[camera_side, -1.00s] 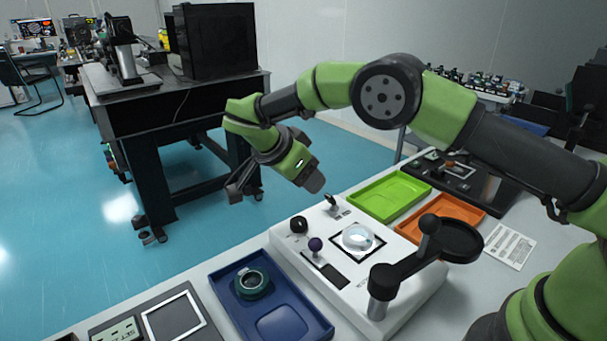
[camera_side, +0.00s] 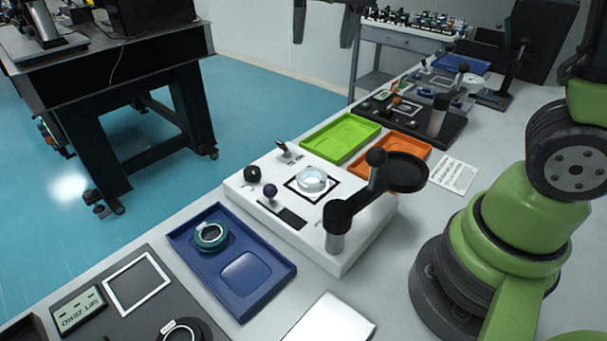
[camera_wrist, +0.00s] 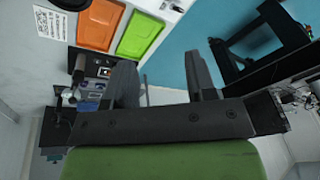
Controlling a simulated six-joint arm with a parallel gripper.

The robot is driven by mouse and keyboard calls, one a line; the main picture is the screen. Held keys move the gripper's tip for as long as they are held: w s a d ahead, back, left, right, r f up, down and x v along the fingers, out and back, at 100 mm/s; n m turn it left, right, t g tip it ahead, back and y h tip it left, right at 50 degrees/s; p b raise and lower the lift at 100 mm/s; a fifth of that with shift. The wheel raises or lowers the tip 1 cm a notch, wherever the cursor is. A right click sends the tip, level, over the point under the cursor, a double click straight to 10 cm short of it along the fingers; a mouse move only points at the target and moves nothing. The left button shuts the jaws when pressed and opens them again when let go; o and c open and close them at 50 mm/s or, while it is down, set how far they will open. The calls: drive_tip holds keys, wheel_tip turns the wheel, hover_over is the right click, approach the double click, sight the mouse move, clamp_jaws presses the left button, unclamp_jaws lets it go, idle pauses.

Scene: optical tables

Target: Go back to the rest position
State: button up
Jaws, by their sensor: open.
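My gripper (camera_wrist: 163,78) is open and empty in the wrist view, with its two dark fingers apart and nothing between them. In the side view my gripper (camera_side: 325,32) shows at the top edge, its fingers pointing down, well above the table. The rest of the wrist is cut off by the frame. The white device (camera_side: 345,262) stands on the table with a clear round lens (camera_side: 313,180) on its square stage. Its black swing arm carries a dark round holder (camera_side: 402,171) at the right. My gripper touches none of these.
A blue tray (camera_side: 190,267) holds a teal-rimmed ring (camera_side: 211,236). A green tray (camera_side: 341,136) and an orange tray (camera_side: 390,153) lie behind the white device, near a printed sheet (camera_side: 454,175). A dark bench (camera_side: 120,75) stands across the blue floor. Space around my gripper looks clear.

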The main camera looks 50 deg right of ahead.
drive_tip(key=s+n+t+y, duration=0.3)
drive_tip(key=s+n+t, duration=0.1)
drive_tip(key=s, duration=0.9)
drive_tip(key=shift+s+a+n, duration=0.3)
drive_tip(key=shift+s+n, duration=0.1)
drive_tip(key=shift+n, duration=0.4)
